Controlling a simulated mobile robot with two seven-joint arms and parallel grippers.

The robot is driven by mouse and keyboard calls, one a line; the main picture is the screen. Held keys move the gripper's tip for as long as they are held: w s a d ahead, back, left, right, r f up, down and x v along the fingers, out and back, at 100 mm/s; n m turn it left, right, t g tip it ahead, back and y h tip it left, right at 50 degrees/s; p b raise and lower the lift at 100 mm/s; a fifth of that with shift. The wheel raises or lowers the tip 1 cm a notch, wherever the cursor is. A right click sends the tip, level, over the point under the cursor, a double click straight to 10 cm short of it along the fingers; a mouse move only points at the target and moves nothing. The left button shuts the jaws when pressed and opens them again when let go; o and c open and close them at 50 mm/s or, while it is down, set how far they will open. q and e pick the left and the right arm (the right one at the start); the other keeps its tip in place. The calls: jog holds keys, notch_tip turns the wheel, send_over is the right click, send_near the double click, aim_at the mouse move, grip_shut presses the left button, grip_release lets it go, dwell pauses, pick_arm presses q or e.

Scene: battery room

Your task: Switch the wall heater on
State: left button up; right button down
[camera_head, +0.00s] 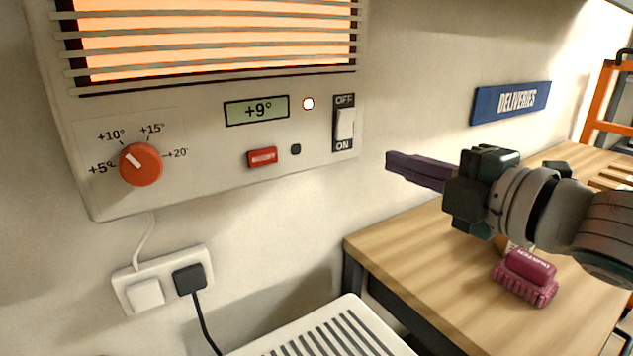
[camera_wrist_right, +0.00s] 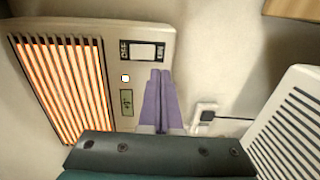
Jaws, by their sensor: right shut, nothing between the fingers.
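The wall heater (camera_head: 215,190) has an orange glowing grille (camera_head: 215,40), a display (camera_head: 257,110) reading +9° and a bright round lamp (camera_head: 308,104). Its white rocker switch (camera_head: 345,123) sits in a dark plate between OFF above and ON below. The switch also shows in the wrist view (camera_wrist_right: 143,50). My right gripper (camera_head: 389,162) is shut and empty, its purple fingers pointing left, to the right of and a little below the switch. It looks apart from the heater. In the wrist view its fingertips (camera_wrist_right: 160,75) show near the switch. My left gripper is out of view.
The heater also has an orange-red knob (camera_head: 141,164), a red button (camera_head: 262,157) and a small dark button (camera_head: 295,149). Below are a wall socket (camera_head: 128,283) with a black plug (camera_head: 189,279) and a white slatted unit (camera_head: 385,335).

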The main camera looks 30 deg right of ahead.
jog(key=shift+s+d+f+b, duration=0.15)
jog(key=shift+s+f, duration=0.05)
jog(key=shift+s, duration=1.2)
jog(key=shift+s+d+f+b, duration=0.1)
jog(key=shift+s+f+b, duration=0.05)
jog(key=shift+s, duration=1.2)
jog(key=s+a+f+m+g+h+p, duration=0.3)
jog(key=s+f+m+g, duration=0.35)
jog(key=m, duration=0.55)
jog(key=s+a+m+g+y+p, duration=0.25)
jog(key=s+a+m+g, duration=0.35)
jog(key=s+a, duration=0.4)
notch_tip(320, 180, up, 35)
jog(key=s+d+n+p, duration=0.1)
jog(key=p, duration=3.5)
jog(key=shift+d+g+h, duration=0.3)
jog(key=shift+g+h, duration=0.05)
jog(key=shift+g, duration=0.1)
